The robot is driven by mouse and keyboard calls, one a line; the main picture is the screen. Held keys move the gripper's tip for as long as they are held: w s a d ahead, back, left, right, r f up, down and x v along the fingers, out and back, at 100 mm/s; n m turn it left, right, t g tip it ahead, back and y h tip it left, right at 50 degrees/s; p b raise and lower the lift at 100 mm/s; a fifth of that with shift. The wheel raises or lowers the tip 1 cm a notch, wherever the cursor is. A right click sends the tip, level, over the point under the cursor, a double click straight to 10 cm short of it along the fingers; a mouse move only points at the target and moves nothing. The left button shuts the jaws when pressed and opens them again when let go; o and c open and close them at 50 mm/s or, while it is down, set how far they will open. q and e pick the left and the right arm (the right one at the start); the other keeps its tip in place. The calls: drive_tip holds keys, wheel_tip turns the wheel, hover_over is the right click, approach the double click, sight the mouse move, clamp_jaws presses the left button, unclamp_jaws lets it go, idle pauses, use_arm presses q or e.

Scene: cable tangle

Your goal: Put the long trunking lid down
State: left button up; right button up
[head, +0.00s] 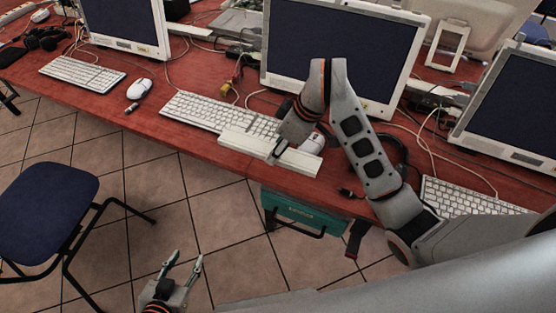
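The long trunking lid (245,146) is a pale, straight bar over the front edge of the red desk (180,134), in front of the middle keyboard. My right gripper (276,152) is at the lid, right of its middle, with a finger over its front side. It appears shut on the lid; the arm hides part of the grip. I cannot tell whether the lid touches the desk. My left gripper (183,264) is low over the tiled floor, its two fingers apart and empty.
A keyboard (200,110) and a white mouse (312,143) lie close to the lid. A monitor (340,50) stands behind. A teal case (300,211) is below the desk edge. A blue chair (45,195) stands at left. Loose cables cross the desk.

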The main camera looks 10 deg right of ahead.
sight(278, 167)
drive_tip(key=shift+f+b, duration=0.5)
drive_tip(key=shift+f, duration=1.95)
drive_tip(key=shift+f, duration=0.1)
drive_tip(key=o, duration=1.1)
